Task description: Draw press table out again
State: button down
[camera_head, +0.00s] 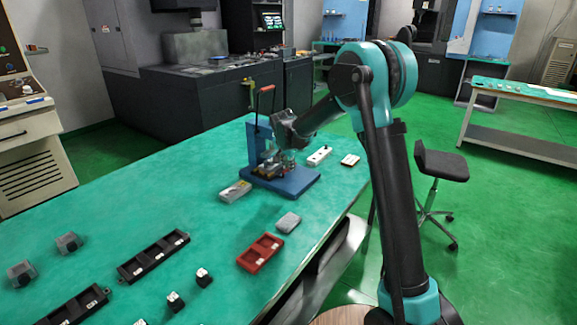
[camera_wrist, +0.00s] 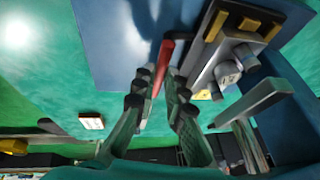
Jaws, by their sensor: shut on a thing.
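The blue press (camera_head: 290,180) stands on the green bench, its red-gripped lever (camera_head: 266,89) raised. My gripper (camera_head: 278,160) is low at the press; the arm and press parts hide much of the contact in the head view. In the wrist view my gripper (camera_wrist: 158,82) is shut on a slim red handle (camera_wrist: 165,55), which shows between and beyond its fingertips. Beside it to the right is the press table (camera_wrist: 215,70), a grey body with yellow blocks and round grey knobs, over the blue base. I cannot tell how far the table is drawn out.
A grey box (camera_head: 235,191) lies left of the press and a grey block (camera_head: 288,222) in front. A red tray (camera_head: 261,252) and black trays (camera_head: 153,256) lie nearer. White pieces (camera_head: 319,156) lie right of the press.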

jog(key=s+d, duration=0.2)
jog(key=d, duration=0.1)
jog(key=s+d, duration=0.2)
jog(key=d, duration=0.1)
jog(key=s+d, duration=0.2)
jog(key=d, duration=0.2)
jog(key=shift+w, duration=0.1)
jog(key=c, duration=1.6)
grip_release()
jog(key=v, duration=1.2)
jog(key=shift+a, duration=0.1)
